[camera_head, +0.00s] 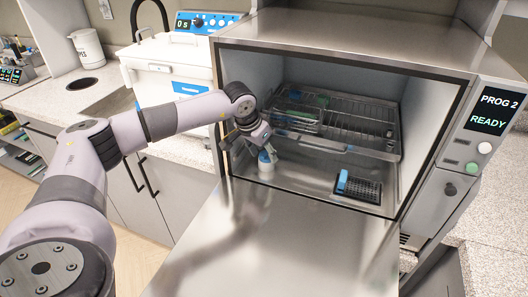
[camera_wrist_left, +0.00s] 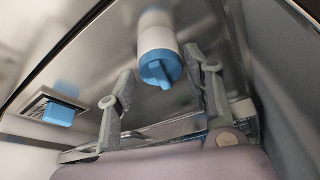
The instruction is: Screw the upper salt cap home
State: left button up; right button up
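The salt cap is blue with a raised grip bar (camera_wrist_left: 160,70). It sits on the end of a white cylinder (camera_wrist_left: 155,38) in the left wrist view. In the head view the white cylinder (camera_head: 265,170) stands low inside the open chamber at its left, with blue showing at its top under my gripper. My left gripper (camera_head: 262,146) is over it. In the left wrist view its two fingers are spread, one on each side of the cap, with gaps visible. How far the cap is screwed in cannot be told. My right gripper is not in view.
A wire rack (camera_head: 345,125) fills the chamber's upper back. A dark perforated tray (camera_head: 368,192) with a blue block (camera_head: 342,181) sits on the chamber floor at right. The lowered door (camera_head: 270,250) is clear. A panel (camera_head: 490,115) reads PROG 2 READY.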

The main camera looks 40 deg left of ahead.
pick_arm(q)
jog(key=shift+o, duration=1.3)
jog(key=v, duration=1.2)
